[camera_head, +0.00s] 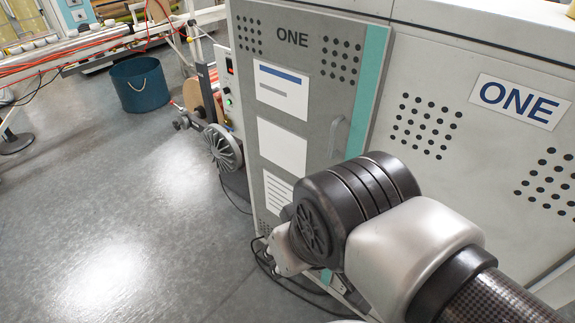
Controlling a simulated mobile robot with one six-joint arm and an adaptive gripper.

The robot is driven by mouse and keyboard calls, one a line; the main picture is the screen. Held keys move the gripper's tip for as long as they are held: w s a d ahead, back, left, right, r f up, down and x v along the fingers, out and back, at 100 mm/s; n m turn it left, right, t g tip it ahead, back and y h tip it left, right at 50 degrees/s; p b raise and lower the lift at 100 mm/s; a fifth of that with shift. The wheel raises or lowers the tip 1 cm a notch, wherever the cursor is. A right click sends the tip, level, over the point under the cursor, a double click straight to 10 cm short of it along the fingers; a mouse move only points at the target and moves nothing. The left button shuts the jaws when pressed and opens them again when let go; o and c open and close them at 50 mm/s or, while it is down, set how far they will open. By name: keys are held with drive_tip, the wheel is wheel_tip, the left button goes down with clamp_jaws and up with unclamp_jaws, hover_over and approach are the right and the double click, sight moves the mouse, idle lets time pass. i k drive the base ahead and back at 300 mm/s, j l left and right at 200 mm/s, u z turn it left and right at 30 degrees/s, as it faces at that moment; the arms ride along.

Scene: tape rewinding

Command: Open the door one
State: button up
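Door one (290,140) is a grey cabinet door left of centre, with "ONE" printed near its top. It has perforated patches, white label sheets and a teal strip (368,90) along its right side. Its grey handle (338,135) stands on the right part of the door, beside the strip. The door looks closed or nearly so; I cannot tell if there is a small gap. My arm reaches in from the lower right and covers the door's lower right part. My gripper cannot be made out; the arm's dark joint and silver links hide that area.
A fixed cabinet panel with a "ONE" sign (520,101) is on the right. A machine with a handwheel (222,147) stands left of the door. A blue bin (139,85) is farther back. Cables (285,285) lie by the cabinet base. The grey floor (110,220) at left is clear.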

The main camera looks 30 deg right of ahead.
sight(309, 80)
drive_tip(key=i+l, duration=0.1)
drive_tip(key=i, duration=0.2)
drive_tip(key=i+z, duration=0.1)
drive_tip(key=z, duration=1.5)
